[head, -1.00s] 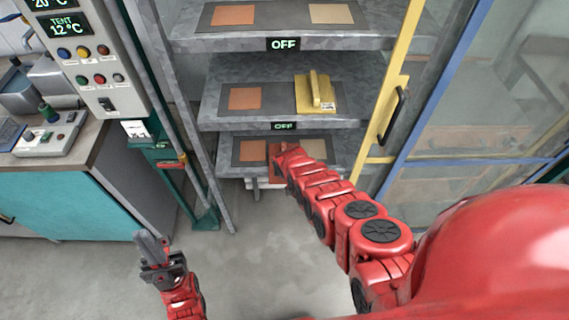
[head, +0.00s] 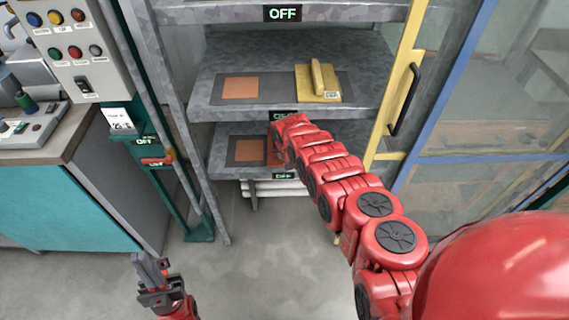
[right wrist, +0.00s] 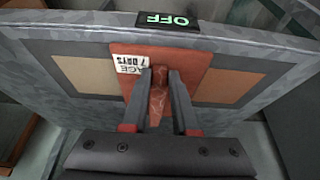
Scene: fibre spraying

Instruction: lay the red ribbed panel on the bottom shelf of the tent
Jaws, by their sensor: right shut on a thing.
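The red ribbed panel (right wrist: 195,60) has a raised rib and a white label reading "AGE 7 DAYS". My right gripper (right wrist: 160,80) is shut on the rib. The panel is over the bottom shelf (right wrist: 262,68) of the tent, between an orange square and a tan square; I cannot tell whether it touches the shelf. In the head view a strip of the panel (head: 272,152) shows beside my red right arm, which hides the rest and the gripper. My left gripper (head: 153,270) is low at the left, away from the shelves; its finger gap is unclear.
A yellow ribbed panel (head: 318,83) lies on the middle shelf (head: 215,105), just above my right arm. The yellow-framed tent door (head: 395,90) stands at the right. A control cabinet (head: 72,50) and teal bench (head: 60,205) are at the left. The floor in front is clear.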

